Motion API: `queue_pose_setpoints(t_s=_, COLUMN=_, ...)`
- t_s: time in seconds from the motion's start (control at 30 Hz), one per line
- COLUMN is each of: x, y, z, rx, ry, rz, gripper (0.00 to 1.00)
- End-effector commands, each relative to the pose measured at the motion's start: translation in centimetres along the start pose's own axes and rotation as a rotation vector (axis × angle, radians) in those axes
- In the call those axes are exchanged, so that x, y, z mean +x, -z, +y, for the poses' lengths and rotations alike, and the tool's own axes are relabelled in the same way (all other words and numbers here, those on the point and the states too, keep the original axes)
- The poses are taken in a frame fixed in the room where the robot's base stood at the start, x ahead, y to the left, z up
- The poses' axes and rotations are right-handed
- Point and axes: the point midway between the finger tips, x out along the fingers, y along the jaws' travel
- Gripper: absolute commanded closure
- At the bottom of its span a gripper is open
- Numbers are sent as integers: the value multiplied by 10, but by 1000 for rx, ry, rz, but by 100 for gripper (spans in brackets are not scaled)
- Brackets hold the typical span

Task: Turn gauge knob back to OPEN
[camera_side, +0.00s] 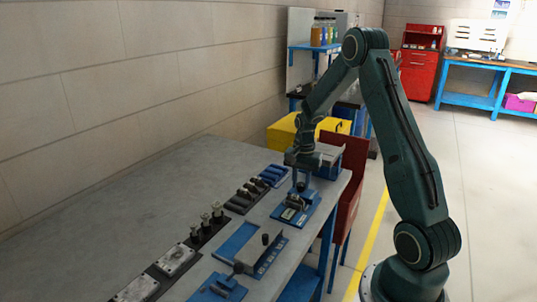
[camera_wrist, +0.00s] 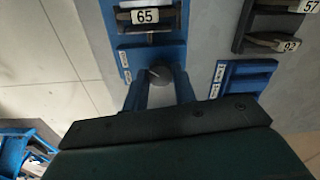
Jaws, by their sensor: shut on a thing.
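The gauge stand is a blue plate (camera_side: 312,212) near the front right of the bench in the side view. In the wrist view its blue base (camera_wrist: 123,32) carries a block marked 65 (camera_wrist: 146,16). The gauge knob (camera_wrist: 160,74) is a dark round piece with a pale line, below that block. My gripper (camera_wrist: 161,82) is shut on the knob, with a finger on each side of it. In the side view my gripper (camera_side: 300,183) points down over the stand's far end, and the knob is hard to make out. The small labels on the stand are too blurred to read.
Another blue stand (camera_wrist: 245,80) lies close right in the wrist view, beside a dark rack with blocks marked 92 (camera_wrist: 280,44) and 57. Racks, blue fixtures (camera_side: 240,245) and metal plates (camera_side: 175,260) line the bench (camera_side: 110,215). Its left part is bare.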

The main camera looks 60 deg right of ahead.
Motion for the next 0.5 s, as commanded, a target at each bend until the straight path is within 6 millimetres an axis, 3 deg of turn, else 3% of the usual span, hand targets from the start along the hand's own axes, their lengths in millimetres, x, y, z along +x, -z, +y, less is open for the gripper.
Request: queue_pose_setpoints(t_s=0.5, x=-1, y=2, z=0, rx=31, ry=3, rz=6, gripper=96)
